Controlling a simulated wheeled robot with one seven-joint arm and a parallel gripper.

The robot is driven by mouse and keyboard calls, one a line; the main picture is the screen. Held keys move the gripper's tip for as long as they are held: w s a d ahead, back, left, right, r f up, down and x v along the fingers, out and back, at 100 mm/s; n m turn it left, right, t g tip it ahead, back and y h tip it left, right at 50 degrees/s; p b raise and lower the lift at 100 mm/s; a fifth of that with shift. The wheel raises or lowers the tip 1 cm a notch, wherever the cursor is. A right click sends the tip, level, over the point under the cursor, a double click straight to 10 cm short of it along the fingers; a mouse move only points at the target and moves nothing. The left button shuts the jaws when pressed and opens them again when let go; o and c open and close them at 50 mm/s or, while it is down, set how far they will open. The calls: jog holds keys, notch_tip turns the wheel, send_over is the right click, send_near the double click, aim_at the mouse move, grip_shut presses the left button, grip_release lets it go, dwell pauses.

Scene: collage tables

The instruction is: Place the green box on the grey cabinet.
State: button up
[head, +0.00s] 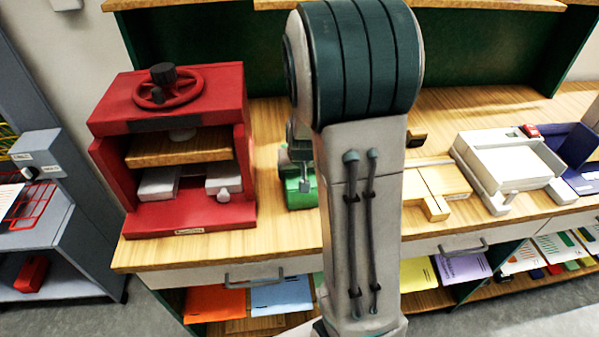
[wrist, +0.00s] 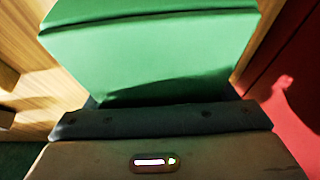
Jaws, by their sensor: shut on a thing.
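The green box (head: 299,192) is on the wooden worktop, just right of the red press, partly hidden behind my arm in the head view. In the wrist view the green box (wrist: 150,52) fills the upper middle, directly in front of my gripper (wrist: 160,118). My gripper is shut on it; the fingertips are hard to make out. Whether the box touches the worktop cannot be told. A grey cabinet (head: 88,232) with open shelves stands at the left edge of the head view, beyond the worktop's left end.
The red press (head: 180,90) with a handwheel stands close left of the box. Small grey boxes (head: 38,150) and a red wire rack (head: 30,210) occupy the grey cabinet. A white tray (head: 510,165) and wooden blocks (head: 435,188) lie to the right.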

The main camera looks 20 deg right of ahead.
jog(key=shift+f, duration=0.2)
jog(key=shift+f, duration=0.25)
jog(key=o, duration=1)
jog(key=shift+r, duration=0.1)
jog(key=shift+o, duration=0.2)
jog(key=shift+r, duration=0.15)
